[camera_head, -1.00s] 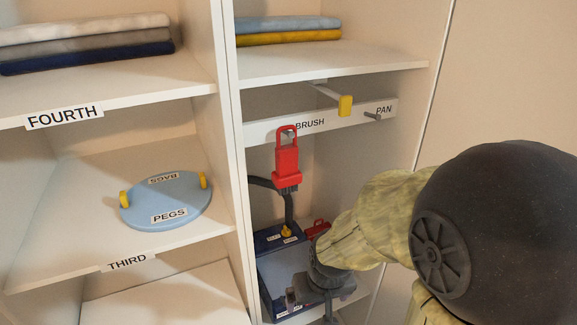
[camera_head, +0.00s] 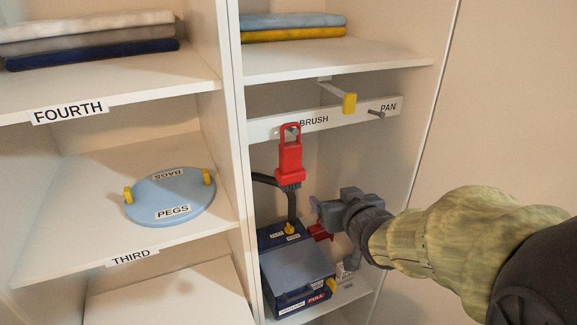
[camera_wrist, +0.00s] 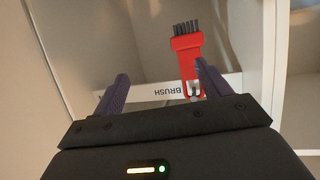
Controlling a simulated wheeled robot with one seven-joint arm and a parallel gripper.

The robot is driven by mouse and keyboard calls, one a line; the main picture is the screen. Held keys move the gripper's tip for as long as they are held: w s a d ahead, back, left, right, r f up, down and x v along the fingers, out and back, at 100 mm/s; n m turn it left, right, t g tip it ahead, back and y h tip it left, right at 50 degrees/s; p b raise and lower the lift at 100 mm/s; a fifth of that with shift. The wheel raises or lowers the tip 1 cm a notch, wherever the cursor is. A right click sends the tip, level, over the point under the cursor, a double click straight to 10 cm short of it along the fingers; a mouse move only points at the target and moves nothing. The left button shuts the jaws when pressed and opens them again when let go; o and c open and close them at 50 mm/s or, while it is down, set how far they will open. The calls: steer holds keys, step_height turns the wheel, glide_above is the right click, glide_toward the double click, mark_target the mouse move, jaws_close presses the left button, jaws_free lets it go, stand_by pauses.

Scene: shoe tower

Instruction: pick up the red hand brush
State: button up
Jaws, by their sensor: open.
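The red hand brush (camera_head: 289,160) hangs by its looped handle from a peg on the white rail, bristles down, in the right cabinet bay. In the wrist view the brush (camera_wrist: 187,55) appears upside down, bristles up, near the right-hand finger, which overlaps part of its handle side. My gripper (camera_head: 316,212) is to the right of the brush and lower, apart from it in the head view. In the wrist view my gripper (camera_wrist: 160,85) has its fingers spread with nothing held between them.
The rail (camera_head: 340,117) carries BRUSH and PAN labels and an empty PAN peg (camera_head: 376,113). A yellow-tipped bar (camera_head: 349,103) juts out above it. A blue box (camera_head: 297,275) stands below the brush, with a dark hose (camera_head: 291,205) and a red object (camera_head: 320,232). The cabinet divider (camera_head: 237,160) is left.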

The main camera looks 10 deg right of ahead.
step_height(320, 180, up, 9)
steer(key=s+a+n+t+y, duration=0.1)
steer(key=a+n+t+y, duration=0.1)
steer(key=t+y, duration=0.2)
steer(key=shift+r, duration=0.15)
steer(key=shift+s, duration=0.1)
steer(key=p, duration=0.5)
glide_toward(295, 134)
steer(key=x, duration=0.4)
steer(key=shift+r, duration=0.4)
steer(key=shift+w+a+f, duration=0.1)
steer(key=shift+w+a, duration=0.05)
steer(key=shift+w, duration=0.6)
steer(key=shift+w+a+f+p, duration=0.1)
steer(key=shift+w+f+p, duration=0.1)
steer(key=shift+w+p, duration=0.35)
steer(key=shift+w+a+f+p, duration=0.1)
steer(key=shift+w+f+p, duration=0.1)
steer(key=shift+w+p, duration=0.35)
steer(key=shift+p+x, duration=0.6)
steer(key=shift+x, duration=0.85)
steer(key=shift+f, duration=0.2)
